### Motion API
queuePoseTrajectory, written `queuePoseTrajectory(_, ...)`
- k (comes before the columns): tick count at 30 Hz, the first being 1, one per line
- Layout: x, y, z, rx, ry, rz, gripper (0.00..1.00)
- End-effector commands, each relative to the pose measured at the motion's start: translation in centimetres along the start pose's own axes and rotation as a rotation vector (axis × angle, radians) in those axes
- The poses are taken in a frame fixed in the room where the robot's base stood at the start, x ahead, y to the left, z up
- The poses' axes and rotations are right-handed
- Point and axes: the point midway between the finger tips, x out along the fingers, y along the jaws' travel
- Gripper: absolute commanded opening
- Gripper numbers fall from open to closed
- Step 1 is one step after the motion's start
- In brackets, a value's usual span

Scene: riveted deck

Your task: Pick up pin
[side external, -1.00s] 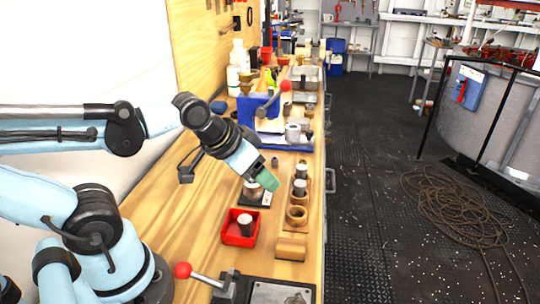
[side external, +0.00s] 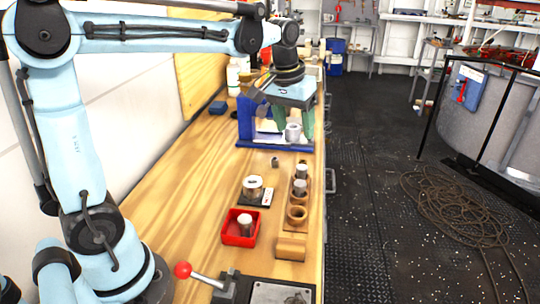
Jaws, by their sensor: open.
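Several short grey metal cylinders could be the pin, and I cannot tell which one is meant. One pin-like cylinder (side external: 245,222) stands in a small red tray (side external: 229,239). Two more, a nearer one (side external: 300,187) and a farther one (side external: 301,170), stand in a wooden holder (side external: 292,226) at the bench's right edge. A pale ring-shaped cylinder (side external: 293,132) stands by the blue press. My gripper (side external: 294,122), with green fingers, points down over that cylinder and is open; whether it touches the cylinder is unclear.
The blue press (side external: 247,122) is partly hidden behind my gripper. A round metal part (side external: 253,183) sits on a dark plate, and a small dark piece (side external: 275,161) lies behind it. A red-knobbed lever (side external: 183,270) stands at the front.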

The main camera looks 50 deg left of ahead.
Motion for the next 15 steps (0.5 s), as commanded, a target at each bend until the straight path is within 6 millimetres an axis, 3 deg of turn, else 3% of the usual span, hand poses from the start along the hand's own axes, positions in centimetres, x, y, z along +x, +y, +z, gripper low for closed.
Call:
queuePoseTrajectory(1, 0.4, -0.1, -1.3, -0.027, -0.029, -0.010, 0.63)
queuePoseTrajectory(6, 2.0, -0.6, -4.2, -0.109, -0.122, -0.040, 0.63)
queuePoseTrajectory(15, 4.0, -1.2, -6.2, -0.183, -0.206, -0.071, 0.63)
